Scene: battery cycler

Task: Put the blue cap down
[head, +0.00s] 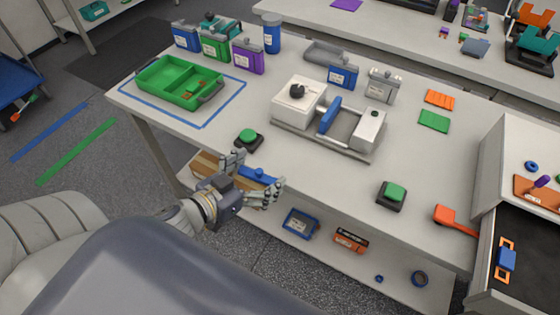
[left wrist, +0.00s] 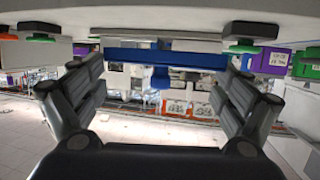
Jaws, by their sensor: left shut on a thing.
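The blue cap (head: 258,175) is a wide flat bar with a small round knob. My left gripper (head: 256,181) is shut on it and holds it in the air just off the table's front edge. In the left wrist view the blue cap (left wrist: 165,58) spans the gap between the two fingers (left wrist: 163,72), with its knob between them. My right gripper is out of view.
The white table (head: 225,125) carries a green tray (head: 160,92) in a blue outline, a white cycler (head: 300,100) with a blue handle, and green buttons (head: 248,135) (head: 392,195). Several batteries stand behind. The tabletop between the buttons is clear. A lower shelf holds boxes.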

